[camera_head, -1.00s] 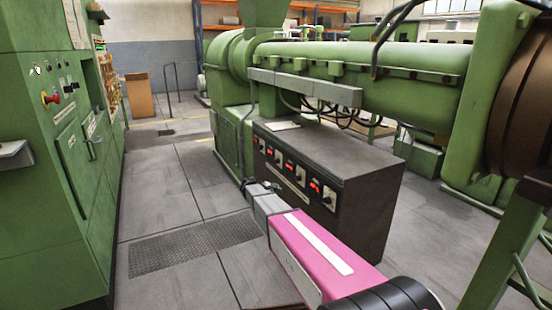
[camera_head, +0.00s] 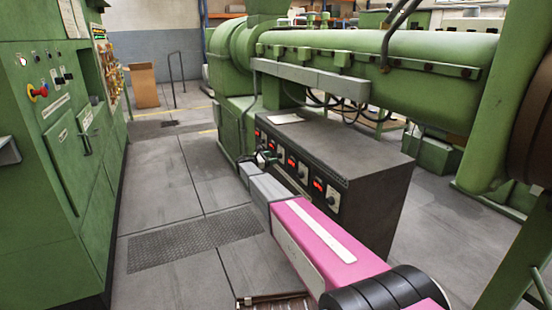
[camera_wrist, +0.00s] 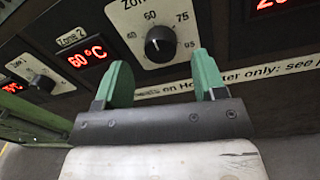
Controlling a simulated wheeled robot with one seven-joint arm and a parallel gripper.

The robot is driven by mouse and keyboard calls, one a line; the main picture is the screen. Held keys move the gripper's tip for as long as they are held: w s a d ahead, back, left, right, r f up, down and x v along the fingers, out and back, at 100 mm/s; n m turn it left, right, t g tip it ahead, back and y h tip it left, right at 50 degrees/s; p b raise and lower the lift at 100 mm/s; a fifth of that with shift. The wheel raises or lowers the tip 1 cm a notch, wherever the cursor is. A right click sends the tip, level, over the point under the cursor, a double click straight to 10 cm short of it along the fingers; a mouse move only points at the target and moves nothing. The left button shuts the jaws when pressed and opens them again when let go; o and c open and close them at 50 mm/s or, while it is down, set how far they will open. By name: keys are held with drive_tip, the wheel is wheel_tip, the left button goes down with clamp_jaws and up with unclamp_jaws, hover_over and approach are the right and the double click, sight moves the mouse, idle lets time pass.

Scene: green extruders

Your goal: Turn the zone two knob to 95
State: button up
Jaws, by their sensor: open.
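A dark round knob (camera_wrist: 160,43) with a pale dial marked 45, 60, 75 and 95 sits near the top of the wrist view. Its label starts "Zon" and is cut off. Left of it, a tag reads "Zone 2" (camera_wrist: 77,37) and a red display (camera_wrist: 90,53) reads 60 °C. My gripper (camera_wrist: 163,76) has two green fingers spread apart, with the knob showing just beyond the gap between them. No contact is visible. In the head view my gripper (camera_head: 264,160) is at the front of the dark control cabinet (camera_head: 345,150) and hides part of its panel.
Another knob (camera_wrist: 42,83) is at the left of the wrist view. Other displays and knobs line the cabinet front. A green extruder barrel (camera_head: 400,60) runs above it. A green electrical cabinet (camera_head: 70,200) stands left, with open floor (camera_head: 180,190) between.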

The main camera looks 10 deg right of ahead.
sight(277, 156)
drive_tip(key=shift+x, duration=1.75)
drive_tip(key=c, duration=0.9)
drive_tip(key=m, duration=1.6)
drive_tip(key=m+g+h, duration=0.1)
drive_tip(key=m, duration=0.7)
drive_tip(key=shift+f+m, duration=0.3)
drive_tip(key=shift+m, duration=0.1)
